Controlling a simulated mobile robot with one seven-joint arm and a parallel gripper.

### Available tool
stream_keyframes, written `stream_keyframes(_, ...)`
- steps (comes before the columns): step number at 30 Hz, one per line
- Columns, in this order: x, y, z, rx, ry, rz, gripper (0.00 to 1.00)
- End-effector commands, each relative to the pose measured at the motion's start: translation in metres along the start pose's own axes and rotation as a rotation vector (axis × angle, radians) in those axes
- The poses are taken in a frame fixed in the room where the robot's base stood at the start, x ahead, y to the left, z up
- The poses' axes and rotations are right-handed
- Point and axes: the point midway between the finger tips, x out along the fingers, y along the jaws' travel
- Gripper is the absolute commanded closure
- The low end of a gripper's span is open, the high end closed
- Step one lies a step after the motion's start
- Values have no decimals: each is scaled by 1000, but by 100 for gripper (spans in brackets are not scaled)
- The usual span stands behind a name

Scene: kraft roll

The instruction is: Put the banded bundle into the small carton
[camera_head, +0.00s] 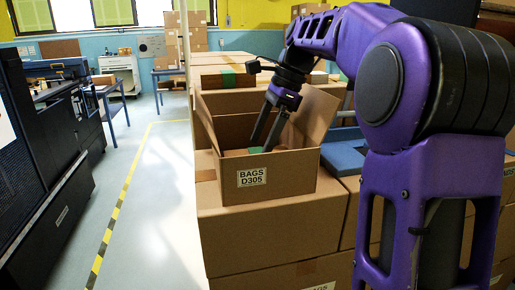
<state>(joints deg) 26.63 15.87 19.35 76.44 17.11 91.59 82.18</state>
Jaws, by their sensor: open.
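The small carton (219,181) stands open on top of larger closed boxes, with its flaps up and a label reading "BAGS D305" on its front. My gripper (263,146) points down into the carton, with its fingertips at about the level of the front rim. The gripper is open. A small green and brown thing (256,150) shows just inside the carton by the fingertips, perhaps the banded bundle; most of it is hidden by the front wall. I cannot tell whether the fingers touch it.
Large closed cartons (280,240) form the surface under the small carton. A blue flat thing (345,158) lies to its right, partly behind my arm. More boxes stand behind. A clear aisle with a yellow-black floor line (118,205) runs at left beside dark machinery (45,160).

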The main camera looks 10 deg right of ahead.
Motion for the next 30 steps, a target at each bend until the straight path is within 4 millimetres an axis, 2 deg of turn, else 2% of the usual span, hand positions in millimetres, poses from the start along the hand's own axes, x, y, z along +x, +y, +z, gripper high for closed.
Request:
stream_keyframes(1, -16, -1, 1, 0, 0, -3, 0)
stream_keyframes(6, -52, -1, 1, 0, 0, -3, 0)
stream_keyframes(12, -79, -1, 1, 0, 0, -1, 0)
stream_keyframes(17, -86, 0, 0, 0, 0, -1, 0)
stream_keyframes(30, -86, -1, 0, -4, 2, -4, 0)
